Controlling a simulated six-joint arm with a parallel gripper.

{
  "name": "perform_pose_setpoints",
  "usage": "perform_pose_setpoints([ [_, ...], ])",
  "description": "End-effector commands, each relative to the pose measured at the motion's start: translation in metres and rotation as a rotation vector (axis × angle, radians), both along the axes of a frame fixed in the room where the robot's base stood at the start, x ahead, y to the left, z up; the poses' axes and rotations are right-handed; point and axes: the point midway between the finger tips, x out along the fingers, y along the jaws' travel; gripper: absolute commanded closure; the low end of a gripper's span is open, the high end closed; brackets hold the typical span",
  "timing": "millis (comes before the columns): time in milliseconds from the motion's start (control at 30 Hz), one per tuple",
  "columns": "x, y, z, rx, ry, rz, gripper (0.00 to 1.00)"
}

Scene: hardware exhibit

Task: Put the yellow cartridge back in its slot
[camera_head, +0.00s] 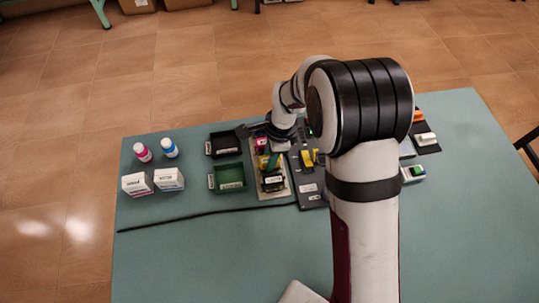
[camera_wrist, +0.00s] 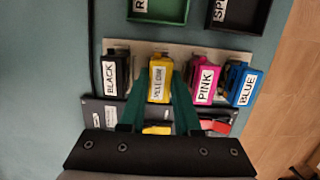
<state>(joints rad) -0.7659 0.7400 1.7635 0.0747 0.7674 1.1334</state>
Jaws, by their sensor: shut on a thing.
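In the wrist view, the yellow cartridge (camera_wrist: 161,80), with a label reading yellow, stands between the black cartridge (camera_wrist: 115,75) and the pink cartridge (camera_wrist: 205,80). My gripper (camera_wrist: 160,92) has green fingers shut on the yellow cartridge, one on each side. The cartridge is over the pale cartridge holder (camera_wrist: 138,52), in line with the others; I cannot tell how deep it sits. The blue cartridge (camera_wrist: 243,84) is at the right end. In the head view, my arm partly hides my gripper (camera_head: 274,158) and the holder (camera_head: 283,193); the black cartridge (camera_head: 272,184) shows at the holder's near end.
A dark board (camera_head: 306,182) with a yellow part (camera_head: 308,158) lies beside the holder. A green tray (camera_head: 229,178) and a black tray (camera_head: 224,144) stand to the left. Bottles (camera_head: 142,152) and white boxes (camera_head: 137,184) are farther left. A black strip (camera_head: 190,217) crosses the near table.

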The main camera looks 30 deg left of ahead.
Motion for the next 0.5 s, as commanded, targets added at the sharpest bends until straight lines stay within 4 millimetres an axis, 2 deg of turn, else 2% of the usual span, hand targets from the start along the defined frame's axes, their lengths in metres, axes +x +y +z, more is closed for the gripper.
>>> perform_pose_setpoints([
  [300, 0.0, 0.0, -0.0026, 0.0, 0.0, 0.0, 1.0],
  [333, 0.0001, -0.0001, -0.0025, 0.0, 0.0, 0.0, 0.63],
  [500, 0.0001, -0.0001, -0.0025, 0.0, 0.0, 0.0, 0.34],
])
